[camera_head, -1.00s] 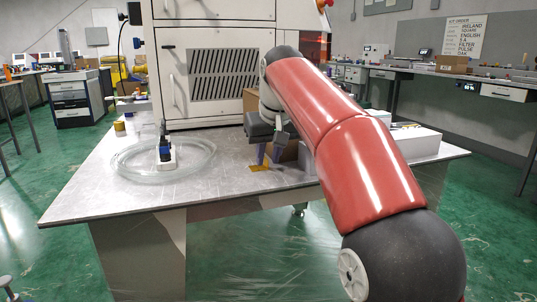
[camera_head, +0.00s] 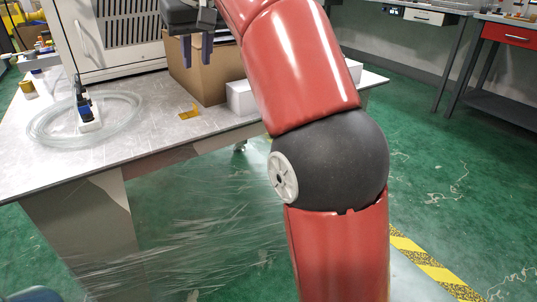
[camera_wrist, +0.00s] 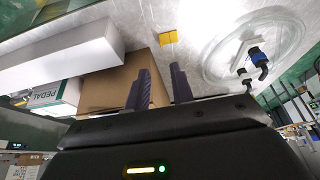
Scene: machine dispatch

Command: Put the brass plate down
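The brass plate (camera_head: 188,111) is a small flat yellow piece lying on the grey table top (camera_head: 150,130), left of the cardboard box and near the front edge. It also shows in the wrist view (camera_wrist: 168,37), with nothing touching it. My gripper (camera_head: 197,50) is above the table, in front of the cardboard box in the head view. Its two purple fingers are apart with nothing between them, as the wrist view (camera_wrist: 161,86) also shows. My gripper is clear of the plate.
The cardboard box (camera_head: 215,75) and a white box (camera_head: 240,98) stand right of the plate. A coil of clear tubing (camera_head: 50,128) with a blue-and-white fitting (camera_head: 85,115) lies to the left. A machine cabinet (camera_head: 118,28) stands behind. Bare table surrounds the plate.

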